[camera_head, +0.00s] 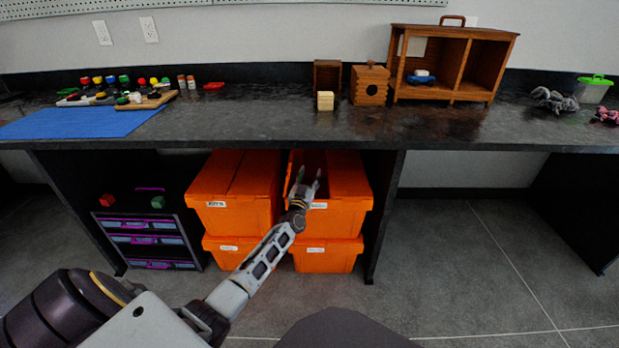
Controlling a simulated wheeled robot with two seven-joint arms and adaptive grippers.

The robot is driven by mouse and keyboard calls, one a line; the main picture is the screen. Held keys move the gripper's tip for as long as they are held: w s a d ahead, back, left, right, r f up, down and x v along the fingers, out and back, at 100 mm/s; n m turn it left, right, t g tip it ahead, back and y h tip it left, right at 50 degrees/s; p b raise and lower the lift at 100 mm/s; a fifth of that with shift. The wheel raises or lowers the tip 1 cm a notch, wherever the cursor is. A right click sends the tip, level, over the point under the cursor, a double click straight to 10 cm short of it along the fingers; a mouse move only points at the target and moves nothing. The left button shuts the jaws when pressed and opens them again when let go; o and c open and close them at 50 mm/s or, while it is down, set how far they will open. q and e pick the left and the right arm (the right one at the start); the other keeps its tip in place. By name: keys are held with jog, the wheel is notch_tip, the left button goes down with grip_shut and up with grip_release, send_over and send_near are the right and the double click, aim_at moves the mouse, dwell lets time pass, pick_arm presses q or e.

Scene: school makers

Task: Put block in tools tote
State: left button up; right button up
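Orange totes are stacked under the counter. The upper right tote (338,218) has its top open at the left part, showing a dark inside; its label is too small to read. My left gripper (309,177) is at that opening, fingers pointing up and away, spread apart with no block seen between them. A pale wooden block (325,101) stands on the counter. A red block (107,201) and a green block (158,202) sit on the drawer unit. The tote's contents are mostly hidden. My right gripper is out of view.
The upper left tote (222,218) looks closed, with lower totes (328,262) beneath. The dark counter (240,115) overhangs my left gripper. A drawer unit (147,240) stands left; a wooden cabinet (455,62) and birdhouse (369,84) stand above. Floor at right is clear.

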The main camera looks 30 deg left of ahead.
pick_arm(q)
jog(key=shift+o, duration=0.5)
jog(key=shift+r, duration=0.1)
jog(key=shift+s+d+f, duration=0.2)
jog(key=shift+s+f, duration=0.05)
jog(key=shift+s, duration=0.4)
jog(key=v, duration=1)
jog(key=shift+s, duration=0.3)
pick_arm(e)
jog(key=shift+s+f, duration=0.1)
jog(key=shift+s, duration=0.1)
pick_arm(q)
jog(key=shift+d, duration=0.1)
jog(key=shift+d, duration=0.1)
